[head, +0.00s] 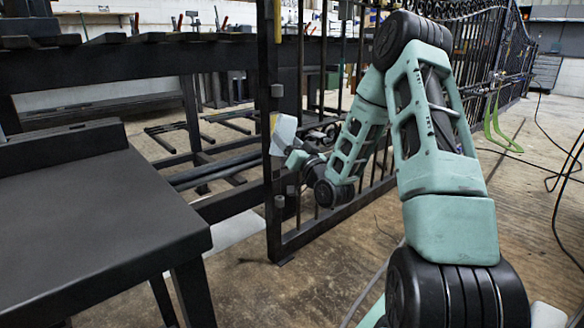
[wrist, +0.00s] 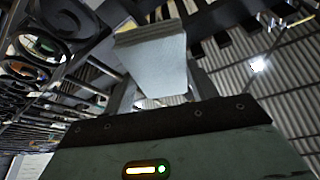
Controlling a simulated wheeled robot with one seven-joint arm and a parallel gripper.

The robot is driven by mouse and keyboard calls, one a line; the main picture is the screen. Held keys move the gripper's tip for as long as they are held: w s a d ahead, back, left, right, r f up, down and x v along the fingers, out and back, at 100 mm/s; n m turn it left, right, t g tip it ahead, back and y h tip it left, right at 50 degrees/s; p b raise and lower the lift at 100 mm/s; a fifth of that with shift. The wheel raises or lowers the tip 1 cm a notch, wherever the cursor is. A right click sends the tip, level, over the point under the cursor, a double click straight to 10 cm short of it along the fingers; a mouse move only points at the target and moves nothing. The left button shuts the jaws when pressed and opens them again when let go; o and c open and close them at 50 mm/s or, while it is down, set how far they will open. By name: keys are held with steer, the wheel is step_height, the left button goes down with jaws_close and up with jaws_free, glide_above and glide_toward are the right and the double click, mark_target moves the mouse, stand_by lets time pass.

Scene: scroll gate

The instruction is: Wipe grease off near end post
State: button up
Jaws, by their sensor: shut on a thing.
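The near end post (head: 269,60) is a dark upright metal post at the close end of the gate, left of centre in the head view. My gripper (head: 292,157) is beside the post at about mid height, on its right side. It is shut on a pale grey-white wiping pad (head: 284,133), whose left edge is at or very near the post; I cannot tell whether they touch. In the wrist view the pad (wrist: 155,62) stands up between the two fingers. I cannot make out any grease on the post.
A dark metal table (head: 90,215) fills the left foreground. A long dark workbench (head: 150,58) runs behind the post. The barred gate (head: 480,60) stretches away to the back right. Green stands (head: 494,120) and loose cables (head: 562,180) are on the right-hand floor, otherwise mostly clear.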

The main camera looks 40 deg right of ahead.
steer(key=shift+s+d+f+b, duration=0.2)
steer(key=shift+d+f+b, duration=0.05)
steer(key=shift+b, duration=0.3)
steer(key=shift+w+d, duration=0.2)
steer(key=shift+w, duration=2.7)
steer(key=shift+w, duration=1)
steer(key=shift+d, duration=0.2)
steer(key=d, duration=0.6)
steer(key=shift+s+p, duration=0.2)
steer(key=shift+p, duration=0.1)
